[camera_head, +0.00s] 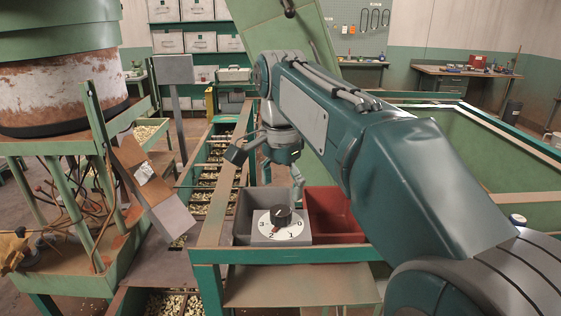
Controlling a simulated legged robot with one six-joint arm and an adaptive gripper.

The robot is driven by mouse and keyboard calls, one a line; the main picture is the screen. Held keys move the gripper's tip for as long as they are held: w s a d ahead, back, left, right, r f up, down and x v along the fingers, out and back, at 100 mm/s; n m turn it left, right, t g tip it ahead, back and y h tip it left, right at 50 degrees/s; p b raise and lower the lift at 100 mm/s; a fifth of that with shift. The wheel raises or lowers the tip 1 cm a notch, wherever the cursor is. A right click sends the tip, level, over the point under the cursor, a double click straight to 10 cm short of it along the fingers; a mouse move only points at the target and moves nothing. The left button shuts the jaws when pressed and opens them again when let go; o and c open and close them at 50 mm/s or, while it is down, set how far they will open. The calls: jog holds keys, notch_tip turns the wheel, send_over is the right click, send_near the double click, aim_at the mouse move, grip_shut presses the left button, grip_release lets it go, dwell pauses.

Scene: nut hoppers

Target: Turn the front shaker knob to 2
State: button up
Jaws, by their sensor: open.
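The black shaker knob (281,213) stands on a white dial plate (263,232) marked 3, 2, 1 and 0, on a grey box at the front end of the green frame. A small reddish mark shows at the knob's lower edge, near the 2; the exact setting is hard to read. My gripper (268,168) hangs from my arm above and behind the knob, apart from it. Its fingers are spread, open and empty. My arm comes in from the lower right and does not cover the dial.
A red bin (334,213) sits right of the dial. Behind it, a green conveyor channel (212,165) holds nuts. A tilted board (150,180) and the large hopper (60,88) stand at the left. A green-walled hopper (480,150) fills the right.

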aim_at(280, 208)
notch_tip(280, 208, up, 6)
jog(key=shift+a, duration=0.15)
dwell(0.4)
jog(key=s+d+f+n+t, duration=0.2)
jog(key=s+d+f+n, duration=0.2)
jog(key=s+f, duration=0.5)
jog(key=s+d+f+n+t, duration=0.3)
jog(key=s+d+f+n, duration=0.2)
jog(key=s+d+f, duration=0.3)
notch_tip(280, 208, down, 3)
jog(key=shift+s+d+r+t, duration=0.1)
jog(key=shift+s+d+t, duration=0.25)
jog(key=shift+s, duration=0.9)
